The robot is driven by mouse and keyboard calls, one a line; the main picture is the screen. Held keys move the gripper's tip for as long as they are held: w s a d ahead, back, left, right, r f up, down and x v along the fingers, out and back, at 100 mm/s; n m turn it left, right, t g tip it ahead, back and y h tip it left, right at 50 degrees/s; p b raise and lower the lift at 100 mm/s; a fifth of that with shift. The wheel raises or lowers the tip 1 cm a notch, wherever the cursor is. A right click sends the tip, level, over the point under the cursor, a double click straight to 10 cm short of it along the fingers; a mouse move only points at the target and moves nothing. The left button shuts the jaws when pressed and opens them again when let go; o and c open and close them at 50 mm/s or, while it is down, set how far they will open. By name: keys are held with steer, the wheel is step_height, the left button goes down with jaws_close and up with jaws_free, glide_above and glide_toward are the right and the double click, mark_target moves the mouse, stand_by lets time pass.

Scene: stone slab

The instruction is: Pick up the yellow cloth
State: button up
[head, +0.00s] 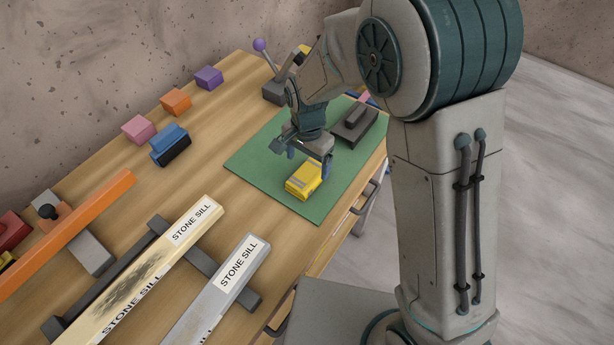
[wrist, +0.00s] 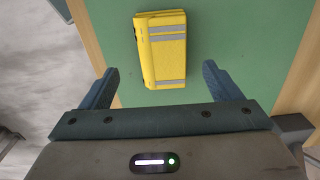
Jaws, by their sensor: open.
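The yellow cloth (head: 304,180) is a folded block with grey stripes. It lies on the green mat (head: 258,165) near the mat's front edge. In the wrist view the cloth (wrist: 161,50) lies ahead of the fingertips, roughly centred between them. My gripper (head: 309,160) is above the mat, just behind and over the cloth in the head view. In the wrist view my gripper (wrist: 158,82) has its two blue fingers spread wide with nothing between them. The gap between fingers and cloth is hard to judge.
A dark grey block tool (head: 355,124) lies on the mat to the right. Two stone sills (head: 190,232) rest on dark bars at the front left. Blue (head: 170,146), pink (head: 138,129), orange (head: 176,101) and purple (head: 208,77) blocks line the back. Drawers (head: 350,222) lie below the table edge.

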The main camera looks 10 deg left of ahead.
mark_target(307, 175)
steer(key=shift+w+a+f+p, duration=0.1)
steer(key=shift+f+p, duration=0.25)
steer(key=shift+f, duration=1.3)
steer(key=shift+w+f+p, duration=0.1)
steer(key=shift+f+p, duration=0.25)
steer(key=shift+f, duration=1.3)
steer(key=c, duration=1.1)
